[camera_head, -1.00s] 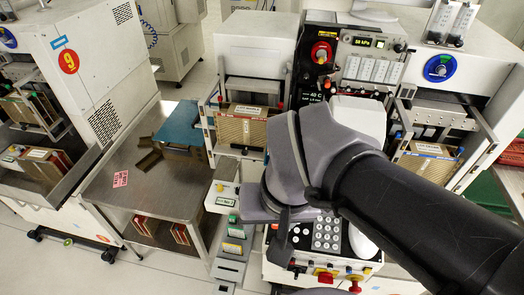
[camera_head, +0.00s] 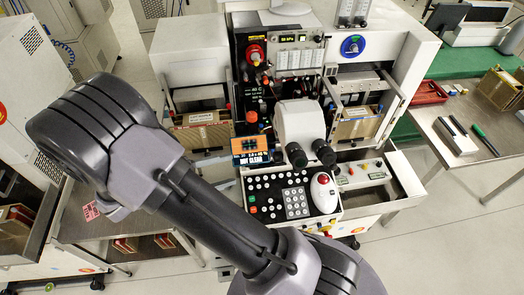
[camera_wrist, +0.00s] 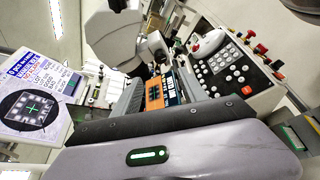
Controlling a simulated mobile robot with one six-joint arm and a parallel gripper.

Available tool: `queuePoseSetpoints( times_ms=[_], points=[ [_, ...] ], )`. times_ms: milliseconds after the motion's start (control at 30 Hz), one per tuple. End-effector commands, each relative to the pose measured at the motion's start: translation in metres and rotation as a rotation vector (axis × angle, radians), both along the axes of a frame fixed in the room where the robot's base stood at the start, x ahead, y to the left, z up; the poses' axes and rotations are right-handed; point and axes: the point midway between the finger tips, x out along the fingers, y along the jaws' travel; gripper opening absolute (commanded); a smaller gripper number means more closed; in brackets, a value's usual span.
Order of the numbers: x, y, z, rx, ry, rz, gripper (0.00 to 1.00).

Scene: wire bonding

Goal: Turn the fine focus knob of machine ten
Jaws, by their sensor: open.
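The wire bonding machine (camera_head: 285,90) stands in the middle of the head view. Its white microscope head (camera_head: 298,122) has two dark eyepieces (camera_head: 310,155) toward me; the white microscope body (camera_wrist: 112,35) also shows at the top of the wrist view. I cannot pick out the fine focus knob or read a machine number. An orange focus screen (camera_head: 250,150) reading "NOT CLEAR" stands left of the eyepieces; it shows in the wrist view (camera_wrist: 155,97) too. My gripper (camera_wrist: 160,80) is open and seems empty, in front of the machine.
A keypad panel (camera_head: 280,197) with a red trackball (camera_head: 323,178) lies below the eyepieces. An open drawer (camera_head: 362,172) juts out at right. A steel side table (camera_head: 445,150) holds a box and tools. A white display (camera_wrist: 35,100) is at left in the wrist view.

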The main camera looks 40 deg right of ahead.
Motion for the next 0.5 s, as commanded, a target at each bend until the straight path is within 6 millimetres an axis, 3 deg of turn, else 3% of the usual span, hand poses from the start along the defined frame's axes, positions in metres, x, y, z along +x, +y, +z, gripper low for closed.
queuePoseSetpoints(
  times_ms=[300,500],
  points=[
    [-0.022,-0.090,-0.023,0.002,0.002,-0.007,0.50],
    [-0.029,-0.123,-0.031,0.003,0.000,-0.004,0.50]
  ],
)
